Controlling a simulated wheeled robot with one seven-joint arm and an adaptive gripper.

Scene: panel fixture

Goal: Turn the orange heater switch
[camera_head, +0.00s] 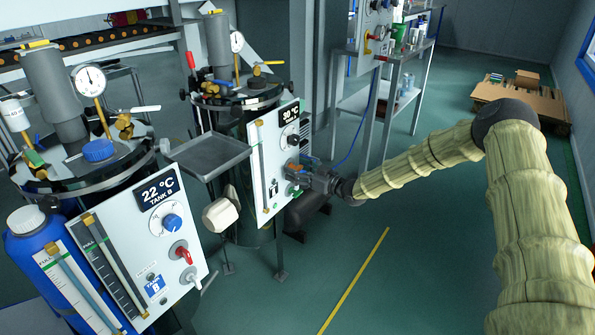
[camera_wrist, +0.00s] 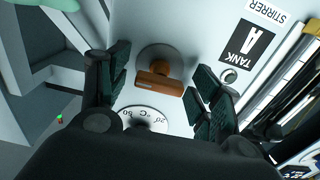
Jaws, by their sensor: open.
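The orange heater switch (camera_wrist: 160,84) is a bar-shaped handle on a round base on the white panel (camera_head: 262,185) marked 30 °C TANK A. It also shows small in the head view (camera_head: 293,171), partly covered by my gripper. My gripper (camera_head: 308,174) is at the front of this panel. In the wrist view my gripper (camera_wrist: 161,82) is open, with one dark ribbed finger on each side of the switch. A gap shows between the handle and each finger. I cannot tell how deep the fingers reach around it.
A white dial (camera_wrist: 148,113) marked in °C sits beside the switch. TANK A (camera_wrist: 243,45) and STIRRER labels are close by. A grey tray (camera_head: 208,153) stands left of the panel. Tank B's panel (camera_head: 150,240) is at the front left.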

